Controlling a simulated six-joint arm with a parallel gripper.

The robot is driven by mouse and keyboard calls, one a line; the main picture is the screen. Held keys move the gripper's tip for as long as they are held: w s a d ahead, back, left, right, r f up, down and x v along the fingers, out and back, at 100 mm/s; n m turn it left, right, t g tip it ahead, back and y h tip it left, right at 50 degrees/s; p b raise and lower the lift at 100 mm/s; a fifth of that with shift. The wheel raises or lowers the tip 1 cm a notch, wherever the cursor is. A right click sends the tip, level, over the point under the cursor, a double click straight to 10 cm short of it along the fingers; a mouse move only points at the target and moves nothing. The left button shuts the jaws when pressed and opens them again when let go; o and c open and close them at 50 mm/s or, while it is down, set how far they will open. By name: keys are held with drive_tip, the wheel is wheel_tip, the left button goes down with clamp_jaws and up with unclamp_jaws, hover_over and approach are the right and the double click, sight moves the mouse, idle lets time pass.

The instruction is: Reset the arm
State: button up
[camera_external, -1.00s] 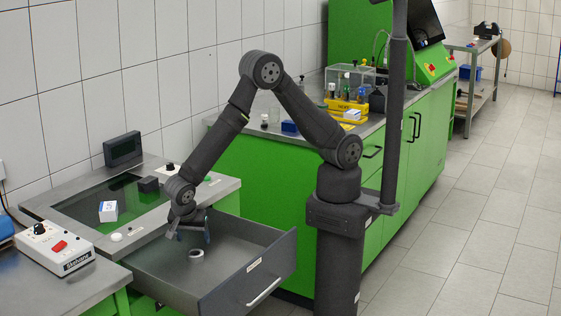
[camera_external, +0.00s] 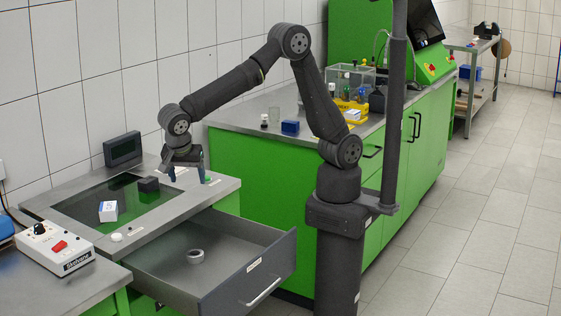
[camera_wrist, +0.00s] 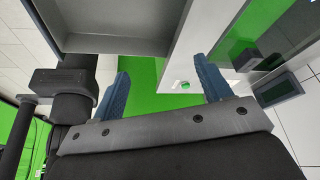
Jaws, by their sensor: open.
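My gripper (camera_external: 188,178) is open and empty, raised above the back right part of the metal bench top in the external view. In the wrist view its two blue fingers (camera_wrist: 163,88) stand wide apart with nothing between them. The open drawer (camera_external: 272,252) extends from the bench below and to the front of the gripper. The drawer also shows at the top of the wrist view (camera_wrist: 115,45).
A small display (camera_external: 123,150) stands behind. A control box (camera_external: 50,248) is at left. A green counter (camera_external: 265,170) with a blue box (camera_external: 290,127) stands at right.

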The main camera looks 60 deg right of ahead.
wheel_tip(320, 180, up, 7)
drive_tip(key=w+d, duration=1.9)
drive_tip(key=w, duration=0.2)
drive_tip(key=shift+f, duration=0.45)
drive_tip(key=o, duration=0.6)
drive_tip(key=shift+o, duration=0.2)
drive_tip(key=shift+r, duration=0.1)
